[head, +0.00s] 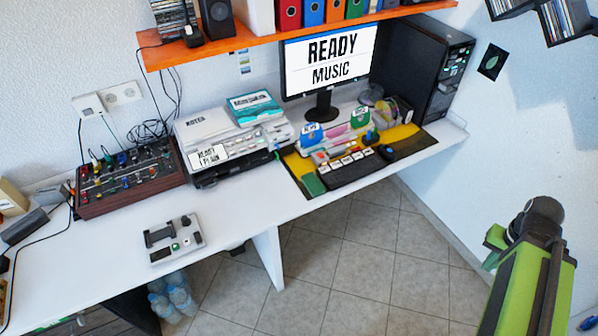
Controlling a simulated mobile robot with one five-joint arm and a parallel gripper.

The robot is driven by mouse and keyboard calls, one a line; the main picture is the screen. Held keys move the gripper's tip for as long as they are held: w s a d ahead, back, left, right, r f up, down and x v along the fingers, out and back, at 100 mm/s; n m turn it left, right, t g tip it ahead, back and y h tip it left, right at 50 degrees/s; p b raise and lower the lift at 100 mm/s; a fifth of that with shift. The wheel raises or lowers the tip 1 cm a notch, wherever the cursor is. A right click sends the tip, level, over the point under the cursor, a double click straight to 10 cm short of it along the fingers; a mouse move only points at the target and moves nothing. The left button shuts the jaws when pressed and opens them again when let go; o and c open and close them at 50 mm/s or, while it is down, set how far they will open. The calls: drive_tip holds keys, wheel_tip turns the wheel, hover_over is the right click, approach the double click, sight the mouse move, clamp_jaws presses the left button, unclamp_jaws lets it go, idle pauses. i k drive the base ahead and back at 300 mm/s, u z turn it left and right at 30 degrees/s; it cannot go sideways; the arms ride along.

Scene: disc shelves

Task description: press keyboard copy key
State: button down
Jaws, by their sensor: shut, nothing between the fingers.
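A black keyboard (350,172) lies on the desk at the right, on a yellow and dark mat, below the monitor. A row of white keys with dark labels (346,162) runs along its back edge. The labels are too small to read, so I cannot tell which one is the copy key. The monitor (330,62) shows "READY MUSIC". My green arm rises at the lower right, well away from the keyboard. My gripper's fingers do not show.
A printer (228,145), an audio mixer (130,180) and a small grey device (174,238) stand further left. An orange shelf (260,40) hangs above. The tiled floor (370,255) is clear.

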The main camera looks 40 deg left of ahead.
sight(323, 170)
drive_tip(key=u, duration=5.35)
drive_tip(key=i, duration=0.1)
drive_tip(key=z, duration=3.15)
drive_tip(key=i, duration=1)
drive_tip(key=u, duration=0.1)
